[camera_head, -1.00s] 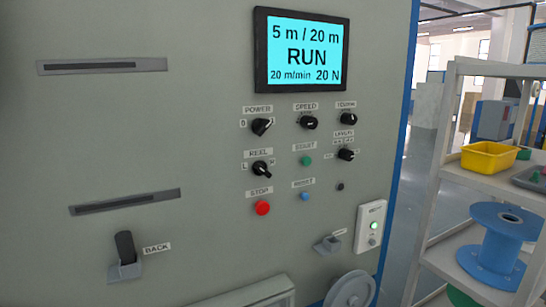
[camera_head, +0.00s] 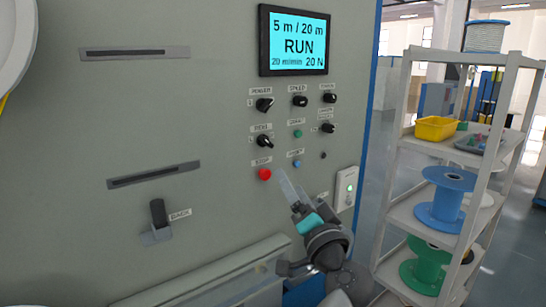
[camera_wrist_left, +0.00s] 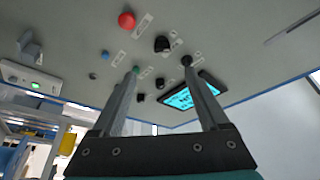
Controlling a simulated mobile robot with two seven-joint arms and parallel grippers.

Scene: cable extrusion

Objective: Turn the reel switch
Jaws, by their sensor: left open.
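The reel switch (camera_head: 264,141) is a black knob on the grey machine panel, under the power knob (camera_head: 264,105) and above the red stop button (camera_head: 264,174). I cannot tell its exact setting. My left gripper (camera_head: 290,183) is open and empty, below and right of the reel switch in the head view, with its fingers pointing up toward the panel. In the left wrist view, the reel switch (camera_wrist_left: 162,43) shows beyond the space between the open fingers (camera_wrist_left: 161,68), with the stop button (camera_wrist_left: 126,20) to its left. The gripper appears apart from the knob. My right gripper is not in view.
The screen (camera_head: 298,40) reads RUN, 5 m / 20 m. Other knobs and buttons sit close to the reel switch. A back lever (camera_head: 158,213) is at lower left. A shelf (camera_head: 395,213) with a blue spool (camera_head: 447,200) stands to the right.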

